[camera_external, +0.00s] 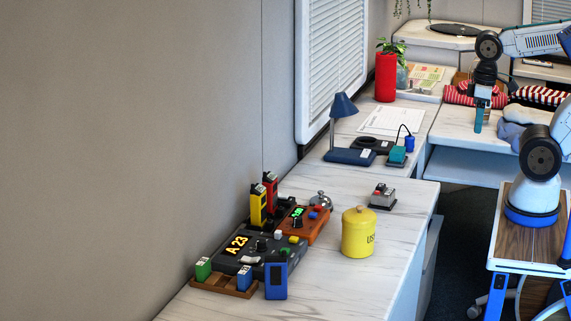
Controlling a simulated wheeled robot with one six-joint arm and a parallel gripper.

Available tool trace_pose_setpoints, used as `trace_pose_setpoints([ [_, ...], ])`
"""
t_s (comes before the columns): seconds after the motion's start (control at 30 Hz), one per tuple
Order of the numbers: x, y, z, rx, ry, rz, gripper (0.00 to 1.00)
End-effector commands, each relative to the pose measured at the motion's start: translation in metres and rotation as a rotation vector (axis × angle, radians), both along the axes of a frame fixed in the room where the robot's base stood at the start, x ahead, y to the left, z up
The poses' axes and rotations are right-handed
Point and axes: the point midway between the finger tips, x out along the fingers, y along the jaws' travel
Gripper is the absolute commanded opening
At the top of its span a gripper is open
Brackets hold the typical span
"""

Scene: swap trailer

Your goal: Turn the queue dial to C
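A dark grey console (236,262) with a yellow lit display reading "A 23" (236,245) sits on the near white counter by the wall. A small dark knob (262,245), which looks like the queue dial, stands on it right of the display. Its pointer setting is too small to read. My gripper (478,122) hangs pointing down over the far right counter, well away from the console, and appears empty. Its fingers show as one narrow teal shape, so I cannot tell if they are open or shut.
An orange device (312,233) with a green display, yellow and red handhelds (258,206), a blue handheld (276,278) and a wooden tray (214,285) crowd the console. A yellow canister (359,234) stands to its right. A blue lamp (343,106) stands farther back. The counter's front right is clear.

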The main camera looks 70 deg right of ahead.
Motion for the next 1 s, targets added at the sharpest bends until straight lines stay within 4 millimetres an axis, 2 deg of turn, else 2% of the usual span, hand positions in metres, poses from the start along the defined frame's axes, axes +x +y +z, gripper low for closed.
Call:
trace_pose_setpoints([
  [0.03, 0.004, 0.003, -0.007, -0.001, 0.041, 0.017, 0.47],
  [0.17, 0.033, 0.016, -0.01, -0.007, 0.121, 0.067, 0.47],
  [0.37, 0.101, 0.044, -0.011, -0.019, 0.198, 0.151, 0.47],
  [0.57, 0.178, 0.085, -0.025, -0.03, 0.244, 0.246, 0.47],
  [0.77, 0.256, 0.137, -0.057, -0.041, 0.27, 0.349, 0.47],
  [1.0, 0.341, 0.212, -0.118, -0.048, 0.276, 0.48, 0.47],
])
